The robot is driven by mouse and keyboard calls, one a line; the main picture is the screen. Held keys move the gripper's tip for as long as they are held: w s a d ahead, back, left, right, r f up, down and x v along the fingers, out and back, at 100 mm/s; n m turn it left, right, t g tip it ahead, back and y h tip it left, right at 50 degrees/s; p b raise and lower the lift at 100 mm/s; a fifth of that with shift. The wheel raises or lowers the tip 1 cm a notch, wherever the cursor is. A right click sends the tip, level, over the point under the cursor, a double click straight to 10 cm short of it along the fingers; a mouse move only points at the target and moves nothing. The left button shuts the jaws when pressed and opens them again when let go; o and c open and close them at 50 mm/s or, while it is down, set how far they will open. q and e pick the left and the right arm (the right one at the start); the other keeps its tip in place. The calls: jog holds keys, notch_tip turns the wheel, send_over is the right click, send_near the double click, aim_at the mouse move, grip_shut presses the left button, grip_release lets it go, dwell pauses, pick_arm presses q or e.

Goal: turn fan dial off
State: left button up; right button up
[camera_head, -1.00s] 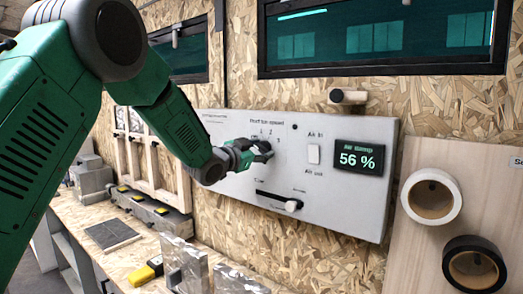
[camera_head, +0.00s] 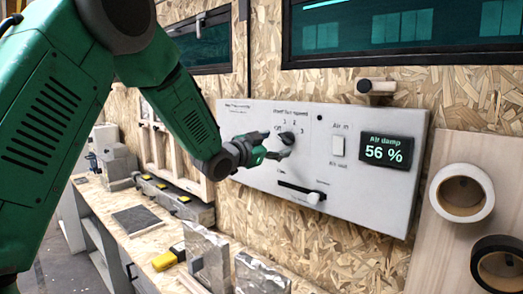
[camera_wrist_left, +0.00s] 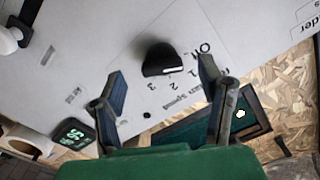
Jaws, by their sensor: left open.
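The black fan dial (camera_head: 287,138) is on the white control panel (camera_head: 240,119), below the fan speed lettering. In the left wrist view the dial (camera_wrist_left: 157,55) sits beyond and between my fingertips, with Off, 1, 2 and 3 printed around it. Its white mark (camera_wrist_left: 167,70) faces the numbers, roughly toward 2; the exact setting is hard to tell. My left gripper (camera_head: 277,151) is open and empty, just below and left of the dial in the head view. In the wrist view its two fingers (camera_wrist_left: 160,82) stand apart, with no visible contact with the dial. My right gripper is not in view.
The panel also has a slider with a white knob (camera_head: 315,197), a white switch (camera_head: 338,147) and a display (camera_head: 387,150) reading 56 %. Tape rolls (camera_head: 461,193) hang at the right. A workbench (camera_head: 150,239) with blocks runs below the panel.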

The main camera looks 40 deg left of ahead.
pick_arm(q)
jog(key=s, duration=0.7)
jog(key=shift+s+a+f, duration=0.15)
jog(key=shift+s+a, duration=0.25)
jog(key=shift+a, duration=0.05)
